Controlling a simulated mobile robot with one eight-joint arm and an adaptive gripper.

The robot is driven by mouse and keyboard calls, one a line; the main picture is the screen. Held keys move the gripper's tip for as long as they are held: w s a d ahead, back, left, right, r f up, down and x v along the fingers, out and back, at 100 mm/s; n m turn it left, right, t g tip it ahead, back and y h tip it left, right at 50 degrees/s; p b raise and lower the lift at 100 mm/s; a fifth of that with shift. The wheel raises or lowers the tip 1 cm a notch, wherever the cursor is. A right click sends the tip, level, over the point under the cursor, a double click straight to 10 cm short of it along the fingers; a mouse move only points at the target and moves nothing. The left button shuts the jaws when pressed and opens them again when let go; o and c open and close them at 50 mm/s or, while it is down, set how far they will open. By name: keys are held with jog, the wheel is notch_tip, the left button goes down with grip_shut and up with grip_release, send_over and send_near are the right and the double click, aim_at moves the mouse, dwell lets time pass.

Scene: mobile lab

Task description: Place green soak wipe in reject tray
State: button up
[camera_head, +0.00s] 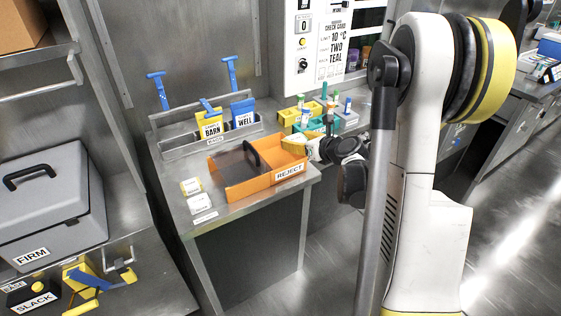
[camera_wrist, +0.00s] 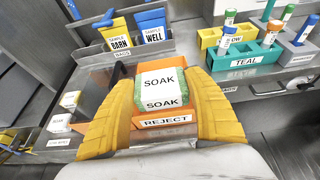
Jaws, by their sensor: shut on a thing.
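The green soak wipe (camera_wrist: 172,98), a small block with white SOAK labels, is between the yellow fingers of my gripper (camera_wrist: 163,78) in the wrist view. My gripper is shut on it. The orange reject tray (camera_wrist: 165,133) shows behind and around the wipe, with its REJECT label below it. In the head view the tray (camera_head: 235,190) stands on the bench, split by a divider, with a dark handle-like piece at its left part. My gripper (camera_head: 293,145) is at the tray's right back end there. The wipe cannot be made out in that view, and its height above the tray is unclear.
Yellow BARN (camera_head: 211,127) and blue WELL (camera_head: 243,114) pouches stand in a metal rack behind the tray. A teal rack (camera_wrist: 243,59) and a yellow rack (camera_wrist: 212,36) of tubes stand at the right back. Small labelled packets (camera_head: 200,202) lie left of the tray.

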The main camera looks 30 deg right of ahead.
jog(key=shift+d+f, duration=0.2)
jog(key=shift+d, duration=0.6)
jog(key=shift+w+d+f, duration=0.15)
jog(key=shift+w+f, duration=0.1)
jog(key=shift+f, duration=0.05)
jog(key=w+a+f+b, duration=0.1)
jog(key=w+f, duration=0.1)
jog(key=w, duration=0.1)
jog(key=w+a+f+b, duration=0.1)
jog(key=w+f+b, duration=0.1)
jog(key=w, duration=0.2)
jog(key=w+a+f+b, duration=0.1)
jog(key=w+f, duration=0.1)
jog(key=w, duration=0.1)
jog(key=shift+w+a+f+b, duration=0.2)
jog(key=shift+f+b, duration=0.1)
jog(key=shift+f, duration=0.05)
notch_tip(320, 180, down, 4)
jog(key=shift+r+b, duration=0.1)
jog(key=shift+b, duration=1.1)
jog(key=shift+f, duration=0.65)
jog(key=o, duration=0.7)
jog(key=shift+c, duration=0.2)
jog(key=shift+r, duration=0.15)
